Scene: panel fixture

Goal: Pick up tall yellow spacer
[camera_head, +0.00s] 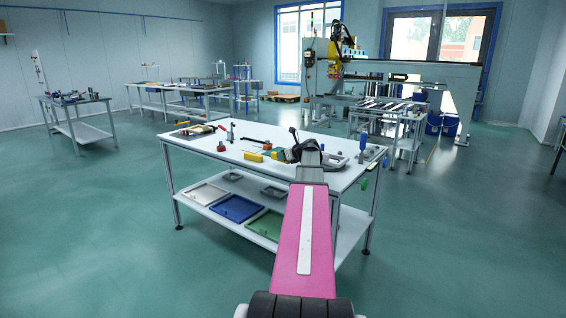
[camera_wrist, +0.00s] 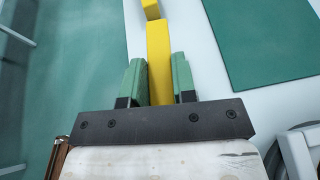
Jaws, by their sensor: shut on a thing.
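My gripper (camera_wrist: 157,76) has its two green fingers closed on either side of a long yellow block, the tall yellow spacer (camera_wrist: 159,45), in the wrist view. The spacer's far part sticks out past the fingertips; its near end is hidden between the fingers. A second yellow piece (camera_wrist: 151,9) shows just beyond it at the top edge. In the head view my gripper is over the right part of the white table (camera_head: 215,150), with its fingers mostly hidden by my arm. A yellow block (camera_head: 253,157) lies near the table's front edge, left of my gripper.
Small parts and tools stand around the table, including a red knob (camera_head: 221,148) and blue pieces (camera_head: 362,142) at the right. The lower shelf holds a blue tray (camera_head: 237,208) and a green tray (camera_head: 265,225). A flat green area (camera_wrist: 265,40) fills the wrist view's upper right.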

